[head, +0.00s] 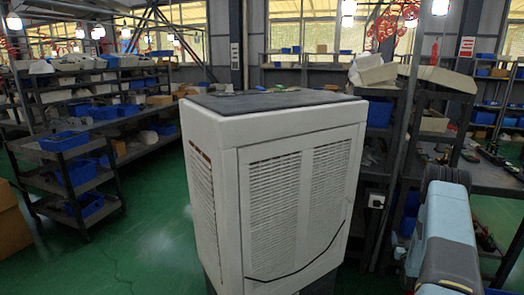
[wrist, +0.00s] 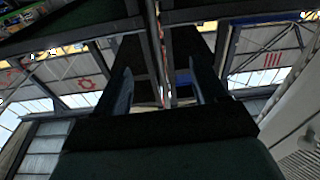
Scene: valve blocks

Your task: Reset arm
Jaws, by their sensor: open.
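My gripper (wrist: 163,82) shows in the wrist view, its two dark fingers standing apart with nothing between them. Behind the fingers are dark beams and bright windows, and no object is within its grasp. In the head view my arm (head: 447,235), light blue and grey with a dark joint, rises at the lower right edge. The gripper itself cannot be made out in the head view.
A large white louvred cabinet (head: 290,190) with a dark top stands directly ahead, left of my arm. Racks with blue bins (head: 65,141) stand at the left. A cluttered workbench (head: 470,172) is at the right. Green floor (head: 150,255) is clear at the lower left.

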